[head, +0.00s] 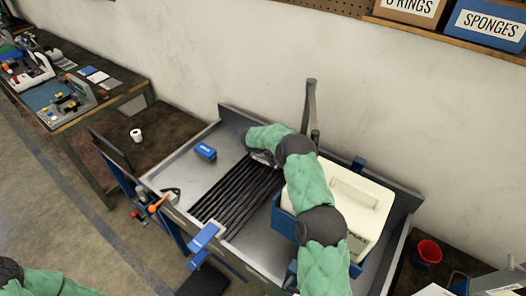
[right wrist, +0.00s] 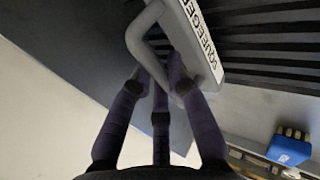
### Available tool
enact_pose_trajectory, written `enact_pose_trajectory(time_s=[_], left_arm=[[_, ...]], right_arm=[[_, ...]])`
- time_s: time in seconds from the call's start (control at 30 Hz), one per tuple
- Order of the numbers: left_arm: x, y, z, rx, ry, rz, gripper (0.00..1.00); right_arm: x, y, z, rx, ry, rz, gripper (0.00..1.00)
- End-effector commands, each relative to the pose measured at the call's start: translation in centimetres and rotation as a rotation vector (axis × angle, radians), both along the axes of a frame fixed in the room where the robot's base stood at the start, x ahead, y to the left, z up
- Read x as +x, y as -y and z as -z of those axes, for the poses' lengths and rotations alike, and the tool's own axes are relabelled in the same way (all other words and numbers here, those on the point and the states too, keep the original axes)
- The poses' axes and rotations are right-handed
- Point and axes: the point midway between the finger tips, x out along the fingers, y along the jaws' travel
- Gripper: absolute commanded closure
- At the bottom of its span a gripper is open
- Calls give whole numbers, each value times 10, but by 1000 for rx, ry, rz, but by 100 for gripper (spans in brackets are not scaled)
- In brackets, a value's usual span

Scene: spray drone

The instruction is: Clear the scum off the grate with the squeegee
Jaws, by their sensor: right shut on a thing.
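The grate (head: 238,196) is a set of dark parallel bars in the grey metal basin in the head view. It also shows at the upper right of the right wrist view (right wrist: 275,47). My right gripper (right wrist: 160,78) is shut on the looped handle of the grey squeegee (right wrist: 205,45), whose label reads SQUEEGEE. The squeegee is beside or over the grate's end; I cannot tell if it touches. In the head view, the right gripper (head: 262,158) is at the grate's far end, mostly hidden by my arm. I cannot make out scum. My left gripper is out of view.
A blue brush-like block (head: 205,152) lies in the basin left of the grate. A cream-lidded blue box (head: 355,195) stands right of it. A blue clamp-like piece (head: 203,237) is at the front rim. A grey post (head: 310,105) rises behind. A red cup (head: 428,251) stands far right.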

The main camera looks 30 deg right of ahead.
Motion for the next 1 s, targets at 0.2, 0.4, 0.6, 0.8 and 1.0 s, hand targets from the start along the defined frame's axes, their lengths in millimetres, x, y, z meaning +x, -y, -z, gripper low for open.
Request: enact_pose_trajectory(time_s=[0.2, 0.4, 0.6, 0.8, 1.0], left_arm=[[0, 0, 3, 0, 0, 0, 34], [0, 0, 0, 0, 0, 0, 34], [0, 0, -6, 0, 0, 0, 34], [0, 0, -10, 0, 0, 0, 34], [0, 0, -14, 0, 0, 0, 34]], right_arm=[[-2, 5, 3, -1, 0, 6, 100], [-1, 5, -11, -3, 2, 7, 100], [0, 4, -30, -1, 4, 5, 100], [0, 3, -48, -2, 3, 5, 100], [-1, 2, -60, -1, 2, 4, 100]])
